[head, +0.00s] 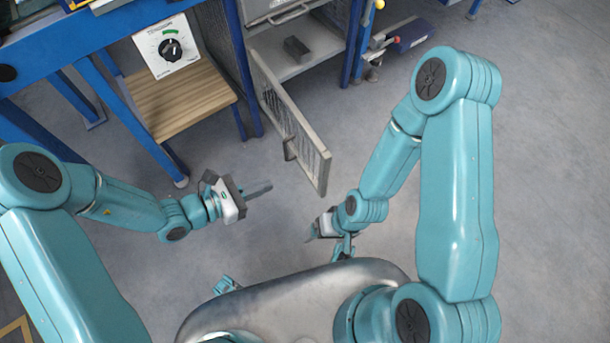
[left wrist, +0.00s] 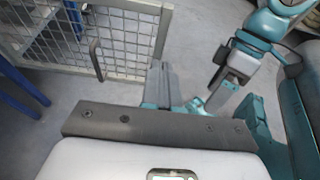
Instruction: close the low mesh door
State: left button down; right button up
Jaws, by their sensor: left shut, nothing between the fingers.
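The low mesh door (head: 290,125) stands swung open from the blue-framed cabinet, its free end toward me. Its handle (head: 290,149) is on the face toward my left gripper. My left gripper (head: 260,188) is shut and empty, left of the door's free end and apart from it. In the left wrist view the mesh door (left wrist: 124,45) and its handle (left wrist: 96,60) show beyond the shut left fingers (left wrist: 158,84). My right gripper (head: 310,236) is near the door's free end, on its right side; its finger gap is not clear.
The cabinet's low compartment (head: 315,45) is open, with a dark block (head: 296,48) inside. A wooden shelf (head: 180,98) and a dial box (head: 167,46) stand left of the door. Blue posts flank the compartment. The grey floor around the door is clear.

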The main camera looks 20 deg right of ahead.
pick_arm(q)
jog(key=b, duration=0.3)
send_near(321, 163)
jog(key=x, duration=0.5)
jog(key=shift+d+f, duration=0.1)
jog(key=shift+f, duration=0.05)
jog(key=shift+w+d, duration=0.15)
jog(key=shift+d, duration=0.4)
jog(key=shift+d, duration=0.2)
